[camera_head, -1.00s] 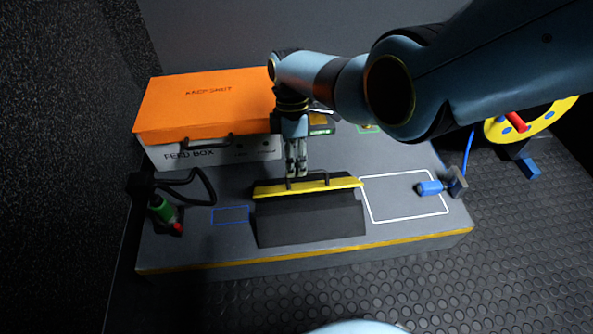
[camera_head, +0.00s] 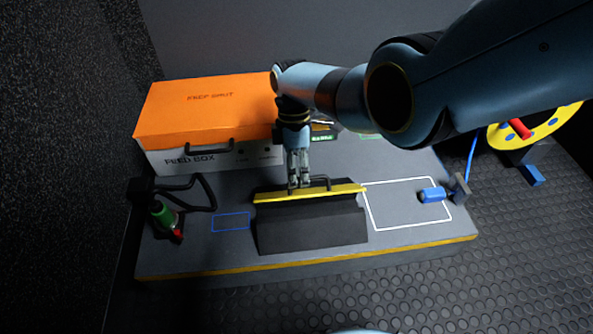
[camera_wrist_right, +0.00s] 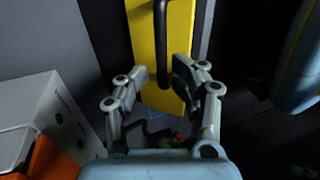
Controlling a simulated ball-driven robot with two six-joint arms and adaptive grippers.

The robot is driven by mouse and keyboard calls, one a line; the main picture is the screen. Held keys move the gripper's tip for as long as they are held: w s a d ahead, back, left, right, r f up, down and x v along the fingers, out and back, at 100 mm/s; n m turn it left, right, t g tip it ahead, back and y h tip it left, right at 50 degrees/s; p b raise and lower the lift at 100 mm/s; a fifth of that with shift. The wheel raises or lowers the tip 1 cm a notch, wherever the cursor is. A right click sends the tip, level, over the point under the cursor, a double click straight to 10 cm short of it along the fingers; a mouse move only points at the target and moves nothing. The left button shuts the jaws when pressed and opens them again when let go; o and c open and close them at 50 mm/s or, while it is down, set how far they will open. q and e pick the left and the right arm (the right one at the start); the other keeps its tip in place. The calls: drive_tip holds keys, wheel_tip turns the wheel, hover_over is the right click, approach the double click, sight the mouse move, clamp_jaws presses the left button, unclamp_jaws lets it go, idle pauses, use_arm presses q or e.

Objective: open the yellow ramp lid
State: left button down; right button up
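The yellow ramp lid (camera_head: 338,191) is a narrow yellow strip along the back top edge of a dark sloped ramp (camera_head: 312,226). A dark bar handle (camera_head: 328,181) stands on it. My right gripper (camera_head: 299,185) points down at the left part of this handle. In the right wrist view the yellow lid (camera_wrist_right: 158,96) fills the middle. The handle (camera_wrist_right: 161,45) runs between the two fingertips of the right gripper (camera_wrist_right: 164,72). The fingers are apart, with visible gaps on both sides of the handle. My left gripper is not in view.
An orange-lidded feed box (camera_head: 200,156) stands behind left. A green-and-red connector (camera_head: 164,218) on a black cable is at the left. A blue plug (camera_head: 432,195) lies by the white outline at the right. A yellow reel (camera_head: 540,123) stands beyond the bench. The bench front is clear.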

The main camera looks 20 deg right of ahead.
drive_tip(key=v, duration=1.2)
